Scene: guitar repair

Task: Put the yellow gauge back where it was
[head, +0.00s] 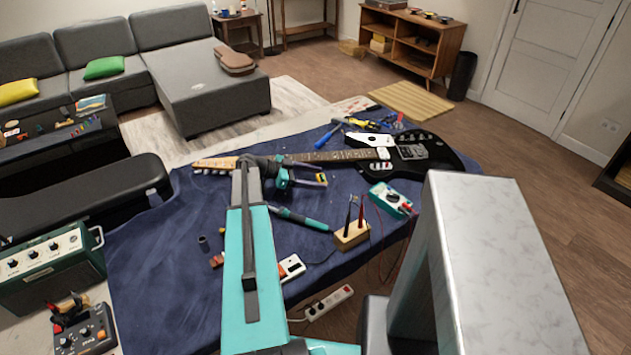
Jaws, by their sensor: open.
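My gripper (318,175) is over the blue cloth, just in front of the guitar neck, with its fingers pointing right. Its jaws are open. A small yellow piece (321,178) shows at the fingertips and looks like the yellow gauge. It is too small to tell whether it lies on the cloth or touches a finger. The black-and-white electric guitar (430,150) lies across the cloth, its neck running left behind my gripper. Yellow-handled tools (366,124) lie beyond the guitar, too small to name surely.
The blue cloth (150,265) covers the table. A teal meter (391,197), a wooden block with upright probes (351,235) and a teal soldering iron (300,218) lie near my gripper. A green amplifier (45,262) stands at left.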

